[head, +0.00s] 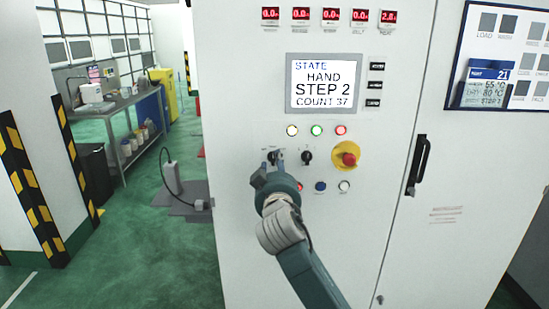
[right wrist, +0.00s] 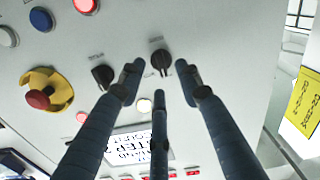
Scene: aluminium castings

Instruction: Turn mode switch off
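Two black rotary switches sit side by side on the white cabinet panel, and their labels are too small to read. The left switch (head: 275,157) also shows in the right wrist view (right wrist: 161,60). The right switch (head: 307,157) appears there beside a finger (right wrist: 103,76). My right gripper (head: 267,170) is at the left switch. In the right wrist view its three fingers (right wrist: 160,78) are spread around that switch, with visible gaps to it. The display (head: 322,84) reads STATE HAND, STEP 2, COUNT 37. My left gripper is not in view.
A red emergency stop on a yellow base (head: 346,156) is right of the switches. Lit lamps (head: 316,130) are above them and push buttons (head: 320,186) below. A black door handle (head: 417,165) stands out farther right. Green floor is open at left.

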